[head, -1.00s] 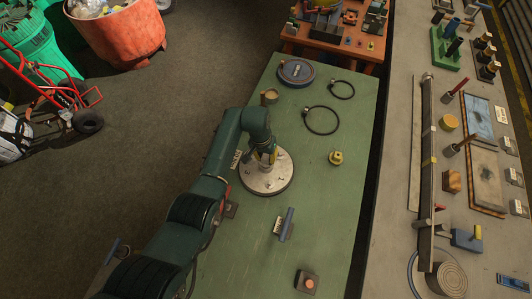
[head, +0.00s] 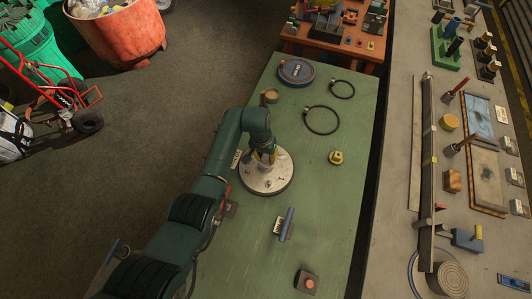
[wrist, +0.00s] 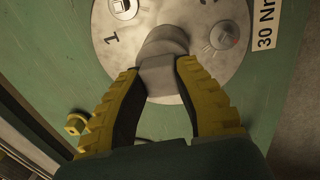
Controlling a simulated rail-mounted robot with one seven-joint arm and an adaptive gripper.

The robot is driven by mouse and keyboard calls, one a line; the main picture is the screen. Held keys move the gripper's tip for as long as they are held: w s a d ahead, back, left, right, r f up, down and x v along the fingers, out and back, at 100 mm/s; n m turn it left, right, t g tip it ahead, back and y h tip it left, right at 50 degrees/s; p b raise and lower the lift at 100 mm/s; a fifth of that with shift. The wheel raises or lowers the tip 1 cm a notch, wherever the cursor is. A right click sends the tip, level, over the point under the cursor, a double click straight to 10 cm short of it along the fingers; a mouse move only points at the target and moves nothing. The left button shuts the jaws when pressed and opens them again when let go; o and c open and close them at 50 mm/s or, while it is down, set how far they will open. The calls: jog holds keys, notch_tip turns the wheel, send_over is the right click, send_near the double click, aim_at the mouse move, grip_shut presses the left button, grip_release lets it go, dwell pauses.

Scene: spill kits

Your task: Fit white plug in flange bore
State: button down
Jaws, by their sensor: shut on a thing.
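My gripper (head: 264,160) is over the pale round flange (head: 271,184) on the green bench. The flange face (wrist: 215,75) lies behind the plug, with bolt heads and a numeral 1. The plug and fingers hide the bore, and I cannot tell whether the plug is in it or above it. In the head view the plug is hidden by the gripper.
A yellow fitting (head: 336,157) stands right of the flange. Two black rings (head: 321,120) and a blue-rimmed disc (head: 297,72) lie toward the back. A blue-handled tool (head: 287,224) and a button box (head: 307,283) are in front. The bench's right middle is mostly clear.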

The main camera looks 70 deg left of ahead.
aim_at(265, 157)
jog(key=shift+f+b, duration=1.1)
jog(key=shift+f, duration=0.3)
jog(key=c, duration=0.8)
grip_release()
jog(key=shift+r, duration=0.1)
jog(key=r+p, duration=0.7)
jog(key=r, duration=0.1)
jog(key=shift+s+a+p, duration=0.3)
jog(key=shift+s+p, duration=0.1)
jog(key=shift+f, duration=0.1)
